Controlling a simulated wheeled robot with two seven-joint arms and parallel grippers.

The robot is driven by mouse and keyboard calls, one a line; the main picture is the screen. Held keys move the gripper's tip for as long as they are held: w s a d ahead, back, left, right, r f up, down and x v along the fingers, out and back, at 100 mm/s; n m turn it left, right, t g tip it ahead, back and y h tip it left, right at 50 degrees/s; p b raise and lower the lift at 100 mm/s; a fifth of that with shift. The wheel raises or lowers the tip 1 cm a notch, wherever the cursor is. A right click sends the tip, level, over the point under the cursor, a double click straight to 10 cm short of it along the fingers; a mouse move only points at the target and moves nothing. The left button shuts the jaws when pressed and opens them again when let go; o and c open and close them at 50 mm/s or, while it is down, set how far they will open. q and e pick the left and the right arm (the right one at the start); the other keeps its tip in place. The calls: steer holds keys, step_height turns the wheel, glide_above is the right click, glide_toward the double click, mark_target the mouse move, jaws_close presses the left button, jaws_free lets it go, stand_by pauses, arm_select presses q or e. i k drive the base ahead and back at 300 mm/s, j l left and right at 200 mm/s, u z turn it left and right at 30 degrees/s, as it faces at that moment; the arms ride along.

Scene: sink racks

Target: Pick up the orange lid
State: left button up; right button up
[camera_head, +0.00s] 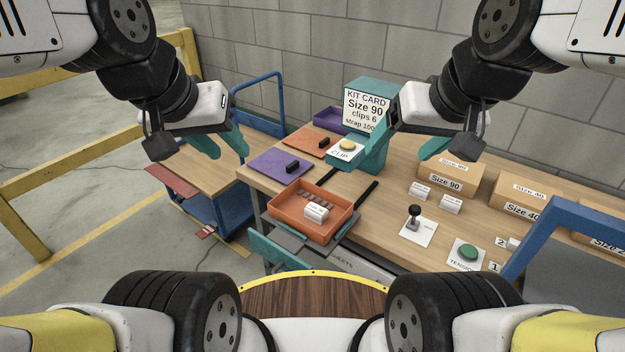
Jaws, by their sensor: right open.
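The orange lid (301,143) is a flat panel with a small black handle on top. It lies on the wooden table, behind the purple lid (276,166), which also has a black handle. My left gripper (229,156), with teal fingers, is apart from the orange lid, to its left in the picture. Its fingers are spread and nothing shows between them. My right gripper (398,163) is open and empty to the right of the orange lid. One of its fingers overlaps the teal CLIP stand in the picture.
An orange tray (275,214) holding small parts and a white labelled piece is at the table's front. Behind are a purple tray (324,116) and a KIT CARD box (368,108). Cardboard boxes (447,182) stand right. A blue trolley (200,206) stands left.

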mark_target(311, 142)
steer(key=j, duration=0.6)
steer(key=k+j+z, duration=0.15)
steer(key=j, duration=0.4)
steer(key=i+j+z, duration=0.1)
steer(key=j, duration=0.25)
steer(key=i+j+z, duration=0.1)
steer(key=j, duration=0.3)
steer(key=i+j+z, duration=0.1)
steer(key=j, duration=0.3)
steer(key=i+j+z, duration=0.1)
steer(key=i, duration=0.35)
steer(key=i+j+z, duration=0.1)
steer(key=i+j, duration=0.15)
steer(key=i, duration=0.15)
steer(key=i+j, duration=0.25)
steer(key=i, duration=0.15)
steer(key=z, duration=0.05)
